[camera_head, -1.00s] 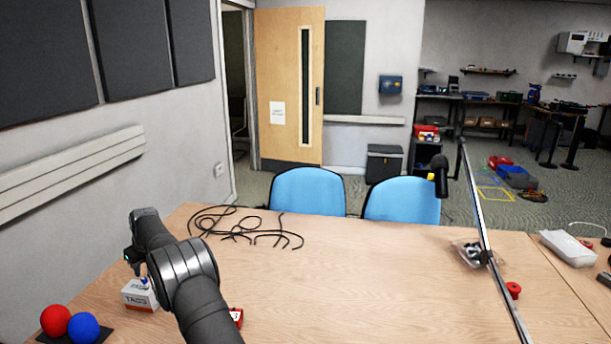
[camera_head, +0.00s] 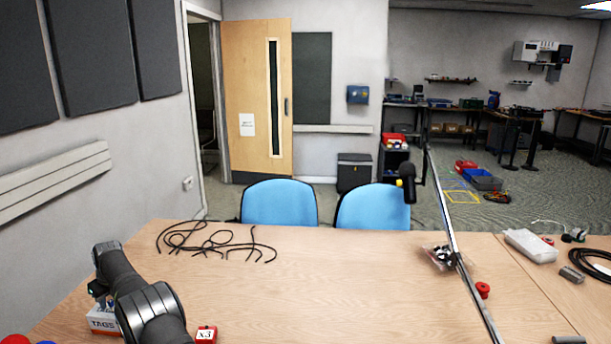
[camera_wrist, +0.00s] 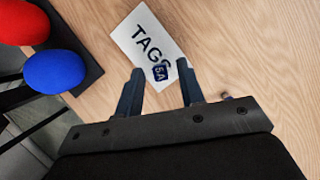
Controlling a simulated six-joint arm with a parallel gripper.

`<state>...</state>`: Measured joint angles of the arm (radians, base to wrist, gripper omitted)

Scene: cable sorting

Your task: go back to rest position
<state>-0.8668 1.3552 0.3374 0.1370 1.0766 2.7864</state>
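My gripper (camera_wrist: 160,66) shows in the wrist view with its two dark fingers apart and nothing between them. In the head view my arm bends at the lower left and hides part of the TAGS box (camera_head: 103,320). My gripper's fingers cannot be made out there. Black cables (camera_head: 215,241) lie in a loose tangle on the back left of the table.
A red ball (camera_wrist: 22,22) and blue ball (camera_wrist: 55,72) stand on a dark base beside the box. A red x3 block (camera_head: 206,334) lies right of my arm. A thin pole (camera_head: 455,240) crosses the table's right side. The table's middle (camera_head: 330,285) is clear.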

